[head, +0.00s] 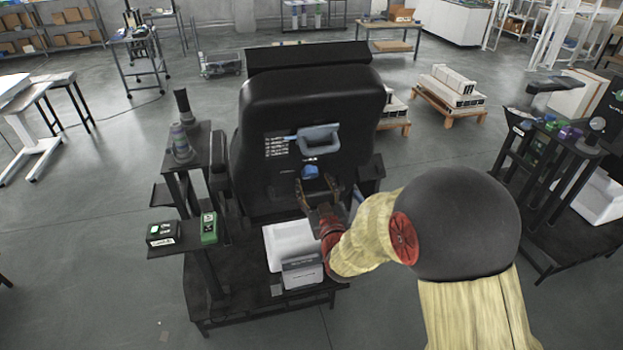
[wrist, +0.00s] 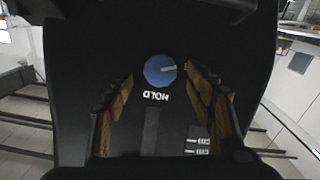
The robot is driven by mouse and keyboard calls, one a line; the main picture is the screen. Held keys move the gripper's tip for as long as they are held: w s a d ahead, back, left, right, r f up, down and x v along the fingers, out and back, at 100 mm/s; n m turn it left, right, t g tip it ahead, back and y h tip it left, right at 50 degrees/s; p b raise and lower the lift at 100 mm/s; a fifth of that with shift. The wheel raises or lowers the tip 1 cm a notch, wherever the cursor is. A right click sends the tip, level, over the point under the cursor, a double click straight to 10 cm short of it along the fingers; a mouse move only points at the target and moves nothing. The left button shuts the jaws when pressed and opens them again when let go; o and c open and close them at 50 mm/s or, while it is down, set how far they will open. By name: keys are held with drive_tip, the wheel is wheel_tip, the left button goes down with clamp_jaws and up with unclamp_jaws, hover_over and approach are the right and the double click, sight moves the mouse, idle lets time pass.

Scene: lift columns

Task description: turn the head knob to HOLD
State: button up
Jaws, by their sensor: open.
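The head knob (wrist: 160,71) is a round blue dial on the black panel of the column head. It also shows in the head view (head: 311,171). Its white pointer line points to the right in the wrist view. The white HOLD label (wrist: 156,96), upside down there, lies just below the knob, so the pointer is not on it. My gripper (wrist: 160,75) is open, with one finger on each side of the knob and gaps visible on both sides. In the head view, my gripper (head: 317,187) reaches the panel just below the knob. Contact cannot be seen.
A pale blue handle (head: 318,131) sticks out above the knob. Small white printed labels (wrist: 198,145) sit lower right in the wrist view. A white tray (head: 290,236) and a grey box (head: 301,271) stand below. A side post (head: 180,145) stands to the left.

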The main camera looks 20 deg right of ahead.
sight(311, 176)
drive_tip(key=shift+w, duration=1.75)
drive_tip(key=shift+c, duration=0.4)
drive_tip(key=c, duration=1.1)
